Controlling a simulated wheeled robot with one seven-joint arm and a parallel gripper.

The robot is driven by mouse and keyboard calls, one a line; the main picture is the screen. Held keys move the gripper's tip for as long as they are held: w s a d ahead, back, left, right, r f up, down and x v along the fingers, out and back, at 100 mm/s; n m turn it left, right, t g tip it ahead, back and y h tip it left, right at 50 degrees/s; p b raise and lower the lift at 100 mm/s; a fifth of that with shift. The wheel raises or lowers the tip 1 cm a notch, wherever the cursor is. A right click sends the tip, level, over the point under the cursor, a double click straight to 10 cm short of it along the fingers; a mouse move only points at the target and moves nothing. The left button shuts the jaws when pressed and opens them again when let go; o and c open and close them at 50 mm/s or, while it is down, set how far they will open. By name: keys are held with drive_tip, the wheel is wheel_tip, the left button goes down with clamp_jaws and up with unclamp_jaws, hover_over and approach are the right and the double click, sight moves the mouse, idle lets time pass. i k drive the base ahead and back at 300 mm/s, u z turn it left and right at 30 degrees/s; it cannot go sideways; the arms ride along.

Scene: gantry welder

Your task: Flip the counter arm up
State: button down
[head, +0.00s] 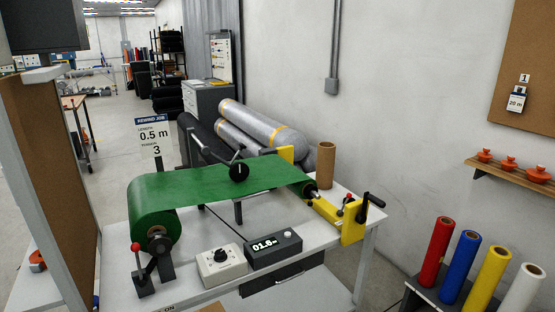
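The counter arm (209,152) is a thin dark bar above the green web (185,184) in the head view. It slopes down to a black measuring wheel (238,173), which appears to rest on the web. A small grey handle stands up by the wheel. The web runs from a large green roll at the left to the yellow winding end at the right. A black counter box (273,249) on the table shows what looks like 01.6. My gripper is not in view.
A white dial box (221,266) and a red-knobbed lever (138,262) stand at the table's front. A yellow crank bracket (350,222) and a brown cardboard core (325,165) are at the right. A brown panel (52,180) rises at the left. Coloured rolls stand at lower right.

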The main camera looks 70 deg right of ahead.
sight(238, 172)
drive_tip(key=z, duration=1.65)
drive_tip(key=i, duration=0.35)
drive_tip(key=u, duration=1.7)
